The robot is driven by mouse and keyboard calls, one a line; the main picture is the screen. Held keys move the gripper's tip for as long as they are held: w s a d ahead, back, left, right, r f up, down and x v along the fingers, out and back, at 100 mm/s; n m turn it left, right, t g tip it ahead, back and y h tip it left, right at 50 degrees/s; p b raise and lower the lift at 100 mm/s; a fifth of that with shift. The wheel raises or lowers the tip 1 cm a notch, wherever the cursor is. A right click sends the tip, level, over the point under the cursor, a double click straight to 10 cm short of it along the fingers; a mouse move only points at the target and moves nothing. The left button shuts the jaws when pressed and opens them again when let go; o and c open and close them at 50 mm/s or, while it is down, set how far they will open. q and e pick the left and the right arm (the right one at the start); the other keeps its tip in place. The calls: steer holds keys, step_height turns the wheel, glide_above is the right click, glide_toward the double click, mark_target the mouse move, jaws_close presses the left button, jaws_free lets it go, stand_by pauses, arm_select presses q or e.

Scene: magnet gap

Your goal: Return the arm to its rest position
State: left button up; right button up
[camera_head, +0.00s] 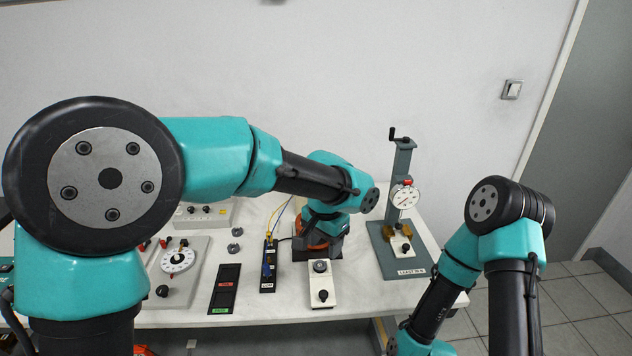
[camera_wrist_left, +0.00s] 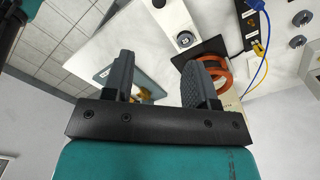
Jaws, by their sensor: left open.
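My left arm reaches across from the left in the head view, and its gripper (camera_head: 318,240) points down over the back middle of the table. In the left wrist view the two dark fingers of that gripper (camera_wrist_left: 160,66) stand wide apart with nothing between them. An orange ring-shaped coil (camera_wrist_left: 224,78) on a black base is partly hidden behind one finger; I cannot tell whether they touch. My right arm stands folded at the right of the head view; its gripper is not in view.
A grey stand (camera_head: 403,160) with a dial gauge is right of my left gripper. A white block with black knobs (camera_head: 322,288) lies in front. A black tray (camera_head: 224,288), a black socket strip (camera_head: 268,272) and a dial panel (camera_head: 190,275) lie to the left.

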arm_select(q)
steer(key=s+a+f+n+h, duration=0.1)
steer(key=s+a+f+n, duration=0.1)
steer(key=a+f, duration=0.45)
steer(key=s+a+f+n+h, duration=0.1)
steer(key=s+a+f+n, duration=0.15)
steer(key=f, duration=0.75)
steer(key=s+a+f+n+h, duration=0.1)
steer(key=s+a+f, duration=0.1)
steer(key=a+f, duration=0.45)
steer(key=s+a+f+n, duration=0.5)
steer(key=s+a+f, duration=0.5)
steer(key=f, duration=0.4)
steer(key=shift+a+f+t+h, duration=0.25)
steer(key=shift+a+t+h, duration=0.15)
steer(key=shift+a, duration=0.15)
